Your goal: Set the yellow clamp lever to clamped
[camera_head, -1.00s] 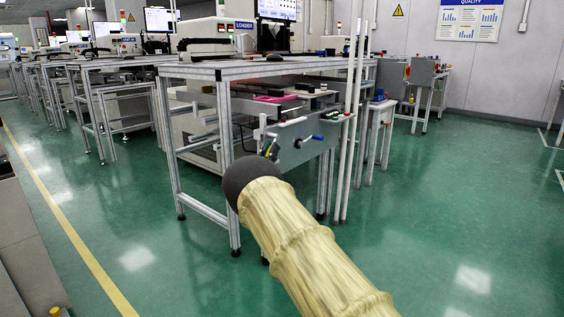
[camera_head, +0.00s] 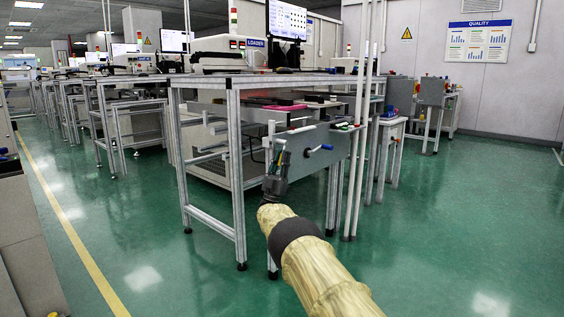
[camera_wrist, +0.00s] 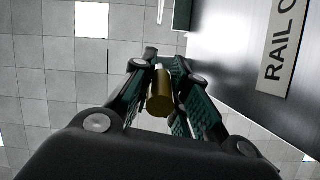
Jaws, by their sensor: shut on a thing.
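The yellow clamp lever shows in the wrist view as a dull yellow cylindrical grip (camera_wrist: 160,95) between my two finger pads. My gripper (camera_wrist: 166,64) is shut on it, with a green-padded finger on each side. In the head view my gripper (camera_head: 277,178) is at the left part of a grey machine panel (camera_head: 310,168), under the table. The lever is mostly hidden there by the gripper, and its exact angle cannot be told.
A metal-framed table (camera_head: 240,83) stands above, with legs close to my arm. Thin white posts (camera_head: 357,130) rise at the panel's right. Green floor (camera_head: 460,220) is open to the right.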

